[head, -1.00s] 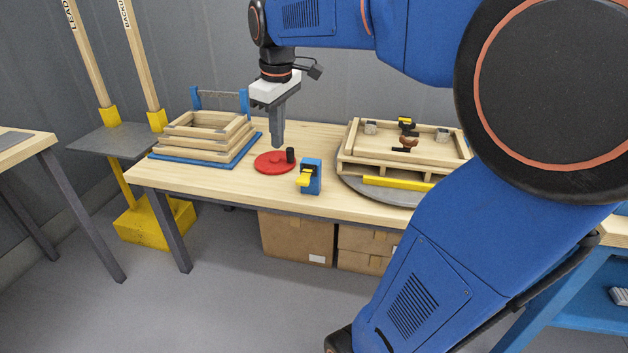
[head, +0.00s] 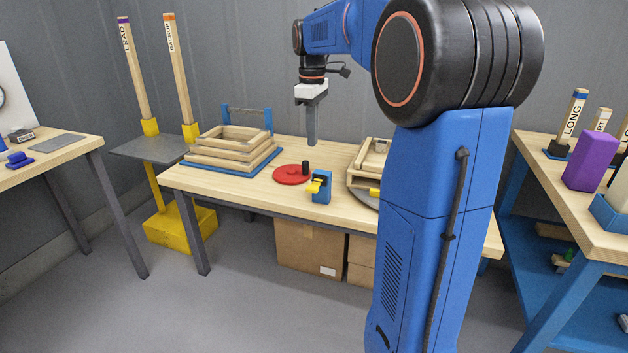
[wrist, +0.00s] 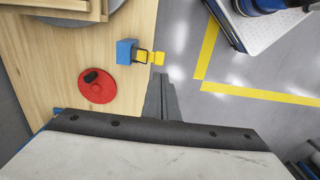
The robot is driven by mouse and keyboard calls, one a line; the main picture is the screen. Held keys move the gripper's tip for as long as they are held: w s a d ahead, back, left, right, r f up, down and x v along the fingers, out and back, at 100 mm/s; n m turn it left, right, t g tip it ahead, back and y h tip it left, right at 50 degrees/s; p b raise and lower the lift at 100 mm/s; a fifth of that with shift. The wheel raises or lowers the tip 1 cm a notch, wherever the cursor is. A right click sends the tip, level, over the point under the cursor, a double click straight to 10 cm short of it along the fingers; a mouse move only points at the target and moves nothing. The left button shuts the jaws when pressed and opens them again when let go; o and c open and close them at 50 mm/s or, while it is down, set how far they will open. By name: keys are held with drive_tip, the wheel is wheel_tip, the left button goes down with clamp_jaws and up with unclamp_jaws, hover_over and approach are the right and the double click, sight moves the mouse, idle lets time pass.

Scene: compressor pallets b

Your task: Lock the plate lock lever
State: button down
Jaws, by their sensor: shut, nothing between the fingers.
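A small blue block (head: 321,189) with a yellow lever (head: 314,187) stands near the front edge of the wooden table, right of a red disc (head: 288,175) with a black knob. In the wrist view, the yellow lever (wrist: 150,57) sticks out sideways from the blue block (wrist: 126,51), and the red disc (wrist: 97,80) lies beside it. My gripper (head: 312,141) is shut and empty, pointing down above the table behind the block in the head view. In the wrist view, the fingertips (wrist: 159,78) show just below the lever, apart from it.
Stacked wooden frames (head: 232,150) sit on a blue base at the table's left. A wooden pallet frame (head: 362,170) on a grey turntable is partly hidden behind my arm. A purple block (head: 592,161) stands on the right bench. Boxes (head: 310,250) lie under the table.

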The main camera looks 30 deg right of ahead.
approach(311, 192)
drive_tip(key=f, duration=0.3)
drive_tip(key=d+f, duration=0.1)
drive_tip(key=f, duration=0.1)
drive_tip(key=shift+w+f, duration=0.3)
drive_tip(key=shift+a, duration=0.1)
idle(0.5)
drive_tip(key=shift+s+a+f+t+h, duration=0.15)
drive_tip(key=shift+a+f+t+h, duration=0.05)
drive_tip(key=shift+f+t+h, duration=0.2)
drive_tip(key=shift+s+a+f+t+h, duration=0.15)
drive_tip(key=shift+f+t+h, duration=0.15)
drive_tip(key=shift+h, duration=0.2)
drive_tip(key=shift+s+a+f+t+h, duration=0.15)
drive_tip(key=shift+f+t+h, duration=1.1)
drive_tip(key=shift+h, duration=0.25)
drive_tip(key=f, duration=0.3)
drive_tip(key=d+f, duration=0.1)
drive_tip(key=shift+w+f, duration=0.3)
drive_tip(key=shift+w, duration=0.1)
drive_tip(key=shift+r, duration=0.2)
